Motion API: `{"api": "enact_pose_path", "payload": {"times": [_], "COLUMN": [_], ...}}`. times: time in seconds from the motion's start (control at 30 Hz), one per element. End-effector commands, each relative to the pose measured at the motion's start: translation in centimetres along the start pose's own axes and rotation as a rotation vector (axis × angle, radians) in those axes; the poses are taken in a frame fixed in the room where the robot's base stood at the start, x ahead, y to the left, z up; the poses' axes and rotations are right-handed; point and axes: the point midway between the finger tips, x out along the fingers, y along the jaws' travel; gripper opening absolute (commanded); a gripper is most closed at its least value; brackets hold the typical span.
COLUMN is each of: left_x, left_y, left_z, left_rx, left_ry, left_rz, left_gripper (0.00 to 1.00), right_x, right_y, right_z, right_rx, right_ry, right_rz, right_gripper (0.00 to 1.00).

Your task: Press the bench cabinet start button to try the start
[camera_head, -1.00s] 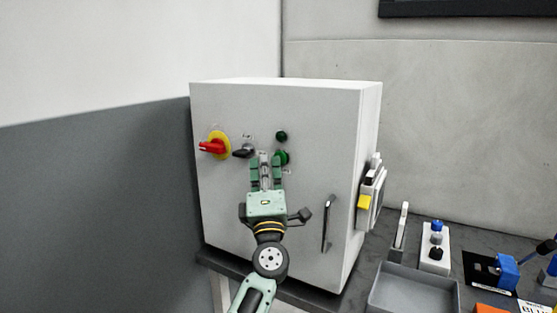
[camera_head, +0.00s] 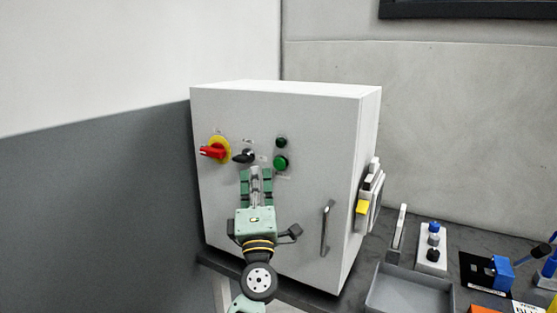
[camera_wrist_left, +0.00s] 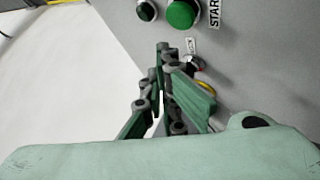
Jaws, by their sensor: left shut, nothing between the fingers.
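The bench cabinet (camera_head: 300,110) is a light grey box with its controls on the front face. Its start button (camera_head: 281,162) is round and green, and it also shows in the left wrist view (camera_wrist_left: 183,13) beside a START label (camera_wrist_left: 214,12). My left gripper (camera_head: 255,172) is shut and empty, in front of the cabinet face, below and left of the button. In the left wrist view its closed fingers (camera_wrist_left: 165,62) point toward the panel, apart from the button. My right gripper is not in view.
A smaller dark green lamp (camera_head: 281,142) sits above the button. A black selector knob (camera_head: 243,156) and a red-yellow rotary switch (camera_head: 214,151) are to the left. A door handle (camera_head: 327,228) stands out at lower right. A grey tray (camera_head: 410,293) lies on the bench.

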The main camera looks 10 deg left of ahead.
Motion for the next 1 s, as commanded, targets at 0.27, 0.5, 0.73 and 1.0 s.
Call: {"api": "enact_pose_path", "payload": {"times": [0.27, 0.5, 0.73, 1.0], "left_x": [-1.6, -1.7, -1.7, -2.3], "left_y": [1.3, 1.2, 1.2, -0.2], "left_z": [-1.2, -1.2, -1.2, -1.1], "left_rx": [0.0, 0.0, 0.0, 0.034], "left_ry": [0.001, 0.0, 0.0, -0.014], "left_rz": [0.0, 0.0, 0.0, -0.021], "left_gripper": [0.0, 0.0, 0.0, 0.0], "right_x": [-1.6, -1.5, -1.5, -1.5], "right_y": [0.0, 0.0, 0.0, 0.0], "right_z": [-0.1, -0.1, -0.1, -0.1], "right_rx": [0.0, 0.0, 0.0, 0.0], "right_ry": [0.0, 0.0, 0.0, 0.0], "right_rz": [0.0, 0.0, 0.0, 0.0], "right_gripper": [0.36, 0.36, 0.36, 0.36]}}
